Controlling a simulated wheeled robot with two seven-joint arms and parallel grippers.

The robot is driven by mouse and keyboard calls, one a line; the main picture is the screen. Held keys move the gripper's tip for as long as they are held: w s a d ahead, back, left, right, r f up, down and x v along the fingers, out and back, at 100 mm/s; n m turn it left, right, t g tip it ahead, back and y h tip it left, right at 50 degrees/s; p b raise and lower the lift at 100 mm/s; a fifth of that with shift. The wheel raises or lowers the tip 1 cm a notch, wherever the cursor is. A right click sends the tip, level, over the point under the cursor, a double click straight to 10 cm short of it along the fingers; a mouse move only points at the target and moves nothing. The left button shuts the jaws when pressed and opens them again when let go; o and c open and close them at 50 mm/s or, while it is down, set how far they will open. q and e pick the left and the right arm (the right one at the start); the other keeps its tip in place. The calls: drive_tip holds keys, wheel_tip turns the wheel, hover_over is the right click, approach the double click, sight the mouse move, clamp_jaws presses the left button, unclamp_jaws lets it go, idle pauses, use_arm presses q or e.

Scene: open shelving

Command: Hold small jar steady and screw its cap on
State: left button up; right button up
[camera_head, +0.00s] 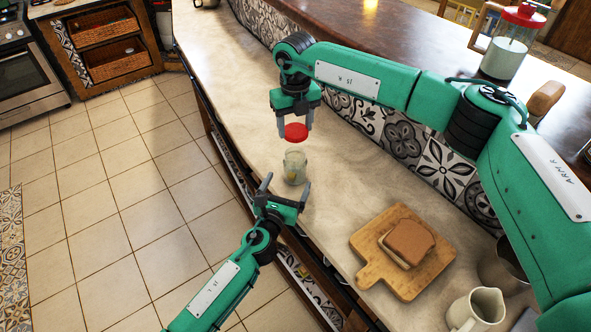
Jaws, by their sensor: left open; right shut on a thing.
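The small glass jar (294,169) stands upright on the counter, open at the top. The red cap (296,132) is held above the jar, apart from its mouth. My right gripper (296,127) comes from above, pointing down, and is shut on the cap. My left gripper (285,192) is low at the counter's front edge, near the jar's lower part. Its fingers are spread wide open, with nothing held between them. Whether a finger touches the jar cannot be told.
A wooden board (369,271) with bread (409,242) lies on the counter to the right. A white pitcher (477,310) and a metal pot (503,263) stand at the lower right. A larger red-lidded jar (505,57) is on the raised ledge. The counter left of the small jar is clear.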

sight(295, 168)
use_arm(q)
drive_tip(key=x, duration=0.9)
drive_tip(key=c, duration=1.5)
drive_tip(key=shift+o, duration=0.2)
use_arm(e)
drive_tip(key=shift+f, duration=2.45)
drive_tip(key=shift+f, duration=0.1)
drive_tip(key=shift+f, duration=0.8)
drive_tip(key=shift+f, duration=0.55)
